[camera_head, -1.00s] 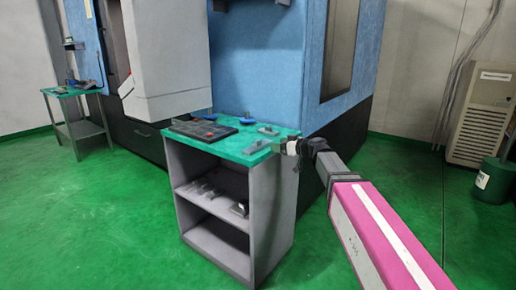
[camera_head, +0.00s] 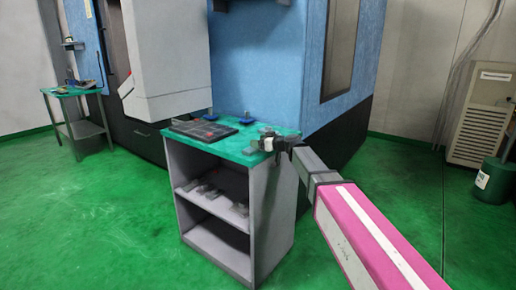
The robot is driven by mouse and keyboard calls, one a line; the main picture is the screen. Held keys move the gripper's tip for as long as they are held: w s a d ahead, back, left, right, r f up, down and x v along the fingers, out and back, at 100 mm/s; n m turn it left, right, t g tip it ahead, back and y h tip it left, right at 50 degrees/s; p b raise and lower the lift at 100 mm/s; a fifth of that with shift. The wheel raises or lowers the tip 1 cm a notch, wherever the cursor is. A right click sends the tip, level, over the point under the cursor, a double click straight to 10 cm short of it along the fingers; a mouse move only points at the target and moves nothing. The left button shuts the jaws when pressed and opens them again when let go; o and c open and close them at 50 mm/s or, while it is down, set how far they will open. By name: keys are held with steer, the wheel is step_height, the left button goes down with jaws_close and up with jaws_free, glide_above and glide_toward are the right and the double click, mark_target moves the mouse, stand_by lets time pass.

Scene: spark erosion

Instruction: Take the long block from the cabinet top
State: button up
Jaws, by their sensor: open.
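The cabinet (camera_head: 265,215) is grey with a green top (camera_head: 232,154). My gripper (camera_head: 264,143) is open over the right part of that top, coming in from the right. A small grey block (camera_head: 250,151) shows just left of and below the fingers, near the front edge. Whether it touches the fingers or is the long block, I cannot tell. The area behind the fingers is hidden by my gripper.
A dark tray (camera_head: 203,130) lies on the left of the cabinet top, with two blue-based pieces (camera_head: 247,118) behind. Several grey parts lie on the cabinet's middle shelf (camera_head: 208,199). The blue machine (camera_head: 262,70) stands close behind. Green floor is free in front.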

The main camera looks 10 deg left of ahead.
jaws_close()
steer(key=c, duration=1.3)
jaws_free()
